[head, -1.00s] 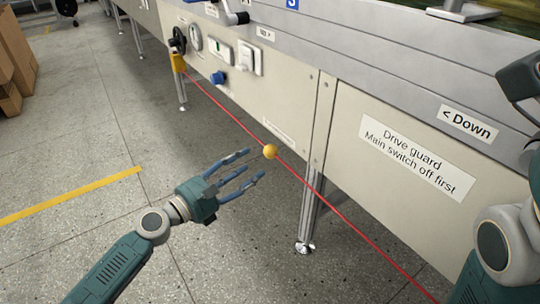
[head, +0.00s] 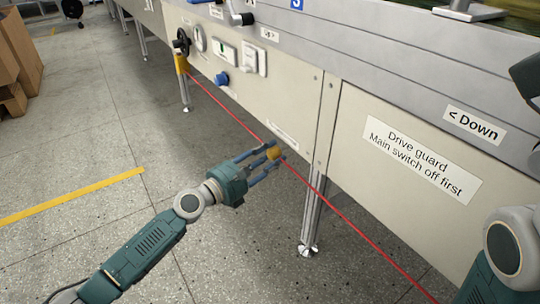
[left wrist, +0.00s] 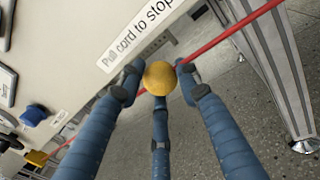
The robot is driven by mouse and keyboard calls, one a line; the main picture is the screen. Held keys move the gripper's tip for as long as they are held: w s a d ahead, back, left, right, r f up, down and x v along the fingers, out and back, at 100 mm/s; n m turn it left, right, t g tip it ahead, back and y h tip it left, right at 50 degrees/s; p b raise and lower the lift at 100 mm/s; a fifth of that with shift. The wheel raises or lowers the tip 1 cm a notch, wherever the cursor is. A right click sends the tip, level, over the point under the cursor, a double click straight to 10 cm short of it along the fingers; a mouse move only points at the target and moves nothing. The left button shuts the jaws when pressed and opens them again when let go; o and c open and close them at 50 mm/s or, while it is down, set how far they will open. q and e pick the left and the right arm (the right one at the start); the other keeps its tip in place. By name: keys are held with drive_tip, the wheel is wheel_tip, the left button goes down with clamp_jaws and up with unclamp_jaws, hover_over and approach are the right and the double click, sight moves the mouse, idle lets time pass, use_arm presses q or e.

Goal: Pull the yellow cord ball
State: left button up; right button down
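The yellow cord ball (head: 274,153) sits on a taut red cord (head: 345,217) that runs along the front of the machine. My left gripper (head: 272,160) has its blue fingers around the ball. In the left wrist view the ball (left wrist: 160,78) lies between the three fingertips of the left gripper (left wrist: 159,88), one on each side and one below. The fingers look spread, with the tips close to the ball; whether they touch it is hard to tell. My right arm shows at the right edge, and its fingers are not in view.
The machine's beige side panel (head: 350,105) stands close behind the cord. A metal leg (head: 311,212) is right of the ball. The cord's far end meets a yellow fitting (head: 181,64) near a blue button (head: 221,79).

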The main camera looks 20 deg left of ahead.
use_arm(q)
clamp_jaws()
drive_tip(key=v, duration=0.4)
drive_tip(key=shift+a+b, duration=0.4)
drive_tip(key=shift+a, duration=0.05)
drive_tip(key=o, duration=0.8)
unclamp_jaws()
drive_tip(key=v, duration=1.2)
drive_tip(key=shift+s, duration=0.1)
